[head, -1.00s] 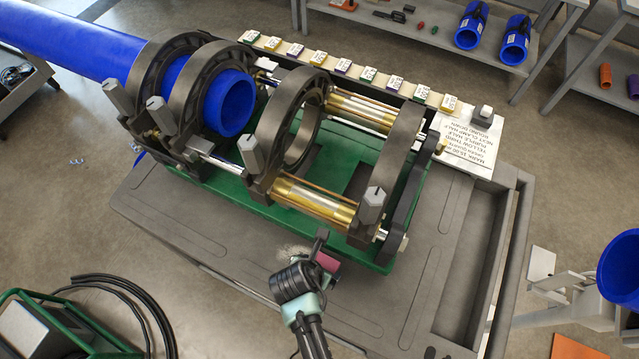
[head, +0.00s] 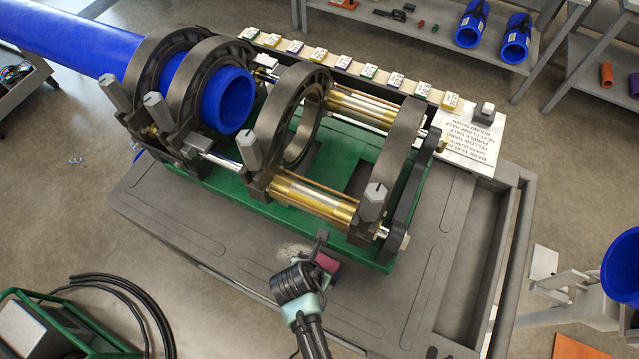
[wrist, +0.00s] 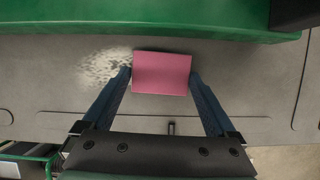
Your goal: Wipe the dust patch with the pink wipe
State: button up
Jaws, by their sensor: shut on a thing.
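The pink wipe (wrist: 161,73) is a small flat-faced pink block in the wrist view. My gripper (wrist: 161,75) is shut on it, with one blue finger at each side. In the head view the wipe (head: 327,262) shows partly behind my gripper (head: 318,262), at the front edge of the green machine base. The dust patch (wrist: 103,67) is a pale speckled smear on the grey cart top, just left of the wipe in the wrist view. In the head view the dust patch (head: 292,248) is partly hidden by my gripper. I cannot tell whether the wipe touches the cart top.
The green machine base (head: 225,193) with its dark clamp rings stands right behind the wipe. A blue pipe (head: 70,40) lies in the left clamps. The grey cart top (head: 200,232) is clear to the left and in front. Colored tags line the back rail.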

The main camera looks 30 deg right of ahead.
aim_at(279, 246)
jog(key=shift+w+a+r, duration=0.1)
jog(key=shift+w+a, duration=0.55)
jog(key=shift+w, duration=0.15)
jog(key=shift+w+a, duration=0.6)
jog(key=shift+w, duration=0.2)
jog(key=shift+w+a+f+b, duration=0.1)
jog(key=shift+w+a+b, duration=0.5)
jog(key=shift+w+a, duration=0.65)
jog(key=shift+w+a+f+b, duration=0.1)
jog(key=shift+w+a+b, duration=0.45)
jog(key=shift+w+a, duration=0.6)
jog(key=shift+w, duration=0.65)
jog(key=shift+r, duration=0.2)
jog(key=shift+s+d+p, duration=0.75)
jog(key=shift+s+p, duration=0.25)
jog(key=shift+p, duration=0.2)
jog(key=shift+s+d+f+p, duration=0.15)
jog(key=shift+s+d+p, duration=0.7)
jog(key=shift+s, duration=0.35)
jog(key=shift+s+d+f+p, duration=0.15)
jog(key=shift+s+d+p, duration=0.65)
jog(key=shift+s, duration=0.35)
jog(key=shift+s+d+r+p, duration=0.1)
jog(key=shift+s+d+p, duration=1.1)
jog(key=shift+s, duration=0.35)
